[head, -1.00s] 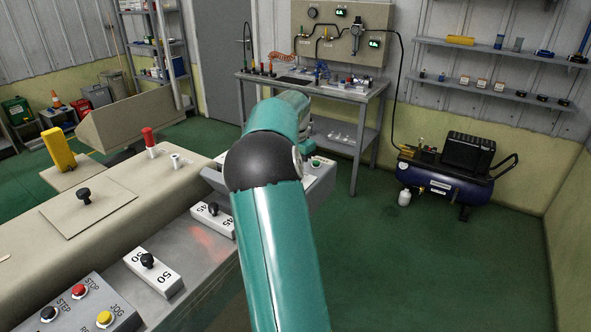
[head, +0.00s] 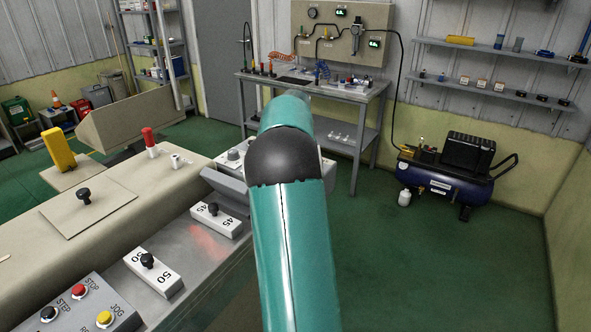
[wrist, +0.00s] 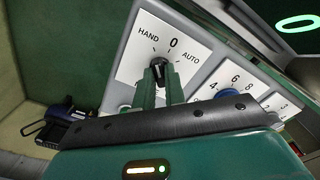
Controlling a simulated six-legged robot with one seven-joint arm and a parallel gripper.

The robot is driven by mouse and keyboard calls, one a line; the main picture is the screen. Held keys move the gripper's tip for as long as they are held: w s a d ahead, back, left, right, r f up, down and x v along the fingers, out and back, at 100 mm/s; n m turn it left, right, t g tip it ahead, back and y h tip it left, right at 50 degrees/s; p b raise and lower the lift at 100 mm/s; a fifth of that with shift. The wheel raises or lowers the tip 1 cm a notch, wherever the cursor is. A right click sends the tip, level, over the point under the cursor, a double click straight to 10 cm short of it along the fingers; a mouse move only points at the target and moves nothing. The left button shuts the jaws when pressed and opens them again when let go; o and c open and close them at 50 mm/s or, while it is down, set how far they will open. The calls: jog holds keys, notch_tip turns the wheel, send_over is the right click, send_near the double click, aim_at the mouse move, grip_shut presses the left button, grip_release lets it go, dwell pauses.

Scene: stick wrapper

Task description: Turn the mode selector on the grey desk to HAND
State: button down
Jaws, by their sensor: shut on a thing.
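The mode selector (wrist: 160,62) is a small black knob on a white plate (wrist: 137,58) marked HAND at left, 0 at the top and AUTO at right. The knob is largely covered by my gripper. Its upper end points roughly up towards the 0, but its exact angle is hard to tell. My gripper (wrist: 158,72) has its two green fingers closed on the knob from either side. In the head view my arm hides the gripper and the selector; only the left part of the grey desk (head: 222,162) shows behind it.
In the wrist view a second dial plate (wrist: 232,78) with numbers and a blue knob is close at right. A lit green ring (wrist: 298,22) is at upper right. In the head view, a console with levers (head: 213,217) and push buttons (head: 104,318) stands at left. Open floor is at right.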

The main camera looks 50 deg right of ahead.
jog(key=shift+r+n, duration=0.1)
jog(key=shift+n, duration=0.4)
jog(key=c, duration=1.5)
grip_release()
jog(key=shift+o, duration=0.2)
notch_tip(320, 180, up, 14)
